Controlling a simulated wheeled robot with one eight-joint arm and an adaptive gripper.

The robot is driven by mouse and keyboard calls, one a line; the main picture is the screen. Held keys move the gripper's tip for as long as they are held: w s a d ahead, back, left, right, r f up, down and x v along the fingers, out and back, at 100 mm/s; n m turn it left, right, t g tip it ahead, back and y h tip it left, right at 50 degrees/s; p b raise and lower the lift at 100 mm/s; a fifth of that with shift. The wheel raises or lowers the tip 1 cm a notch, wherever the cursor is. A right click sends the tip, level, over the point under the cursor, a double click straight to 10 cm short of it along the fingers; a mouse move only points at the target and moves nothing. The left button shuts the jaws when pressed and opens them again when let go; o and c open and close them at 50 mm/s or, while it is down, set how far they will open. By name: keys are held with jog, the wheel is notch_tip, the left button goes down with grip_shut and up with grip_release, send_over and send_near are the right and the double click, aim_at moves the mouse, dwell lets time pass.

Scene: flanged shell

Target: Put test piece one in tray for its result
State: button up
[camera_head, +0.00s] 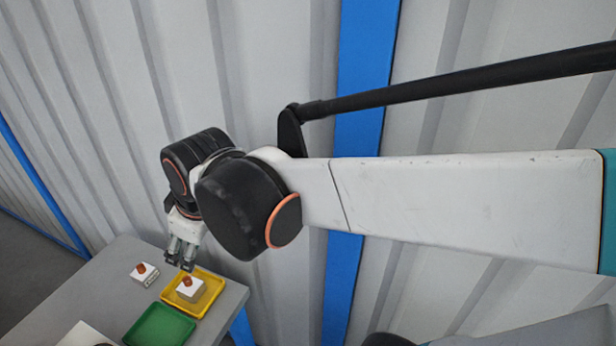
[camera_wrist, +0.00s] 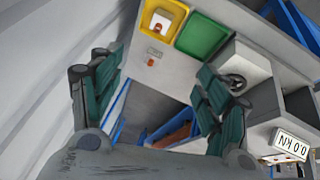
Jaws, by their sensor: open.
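Two white blocks with orange-brown tops are in view; I cannot tell which is test piece one. One block (camera_head: 191,291) sits inside the yellow tray (camera_head: 207,298); the block (camera_wrist: 160,22) and yellow tray (camera_wrist: 149,5) also show at the top of the wrist view. The other block (camera_head: 143,275) stands on the bare table left of the tray, and in the wrist view (camera_wrist: 152,61). The green tray (camera_head: 160,326) lies beside the yellow one and looks empty. My gripper (camera_head: 180,263) is open and empty, above the table near the yellow tray's back left edge.
The grey table (camera_head: 92,288) has clear room around the loose block. A blue bin (camera_wrist: 160,132) with reddish contents lies below. A corrugated wall (camera_head: 90,120) rises behind.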

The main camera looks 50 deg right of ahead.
jog(key=s+m+t, duration=0.1)
jog(key=s+m, duration=0.4)
jog(key=s, duration=0.1)
jog(key=shift+s+r+m+t, duration=0.15)
jog(key=shift+r+m+t, duration=0.15)
jog(key=shift+t, duration=0.1)
dwell(0.8)
